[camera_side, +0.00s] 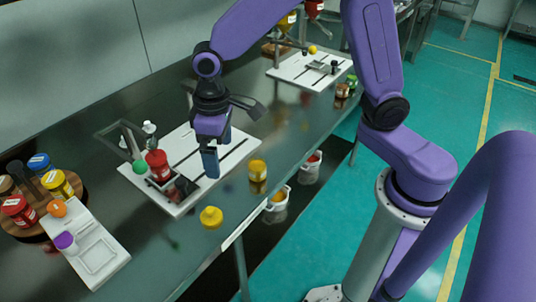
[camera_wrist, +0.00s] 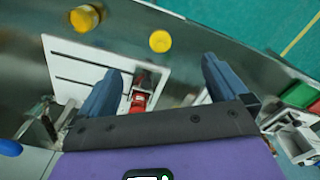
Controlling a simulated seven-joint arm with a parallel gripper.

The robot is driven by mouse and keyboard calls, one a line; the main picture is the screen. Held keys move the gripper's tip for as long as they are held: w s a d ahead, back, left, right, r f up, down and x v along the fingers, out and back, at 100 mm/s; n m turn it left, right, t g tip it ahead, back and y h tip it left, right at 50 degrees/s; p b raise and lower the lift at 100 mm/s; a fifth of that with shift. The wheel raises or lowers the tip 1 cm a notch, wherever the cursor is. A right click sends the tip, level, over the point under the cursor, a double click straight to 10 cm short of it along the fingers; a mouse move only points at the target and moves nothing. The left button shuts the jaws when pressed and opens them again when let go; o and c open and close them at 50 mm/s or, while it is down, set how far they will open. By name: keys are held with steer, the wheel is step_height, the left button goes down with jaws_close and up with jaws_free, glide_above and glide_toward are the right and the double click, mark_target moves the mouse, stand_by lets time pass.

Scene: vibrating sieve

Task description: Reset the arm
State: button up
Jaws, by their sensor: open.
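My gripper (camera_side: 214,158) hangs fingers-down over the white slotted board (camera_side: 235,153) on the steel bench. In the wrist view its two blue fingers (camera_wrist: 162,66) stand wide apart with nothing held between them. A red jar (camera_side: 158,165) stands at the left part of the board by a metal frame, with a green round object (camera_side: 140,167) next to it. A dark red and black part (camera_side: 182,190) sits near the board's front edge. A red and white part (camera_wrist: 139,101) shows between the fingers in the wrist view, beyond and apart from them.
A yellow-lidded jar (camera_side: 257,170) and a yellow round piece (camera_side: 211,217) stand on the bench near its front edge. A round wooden tray (camera_side: 78,186) with several jars and a white tray (camera_side: 112,266) are at left. Another white board (camera_side: 290,70) is farther back.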

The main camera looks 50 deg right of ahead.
steer(key=s+d+r+n, duration=0.2)
steer(key=s+d, duration=0.4)
steer(key=s, duration=0.4)
steer(key=s+d+r+n, duration=0.1)
steer(key=s+d+n, duration=0.3)
steer(key=s+d, duration=0.3)
steer(key=s, duration=0.4)
steer(key=shift+r+n, duration=0.3)
steer(key=shift+r, duration=0.05)
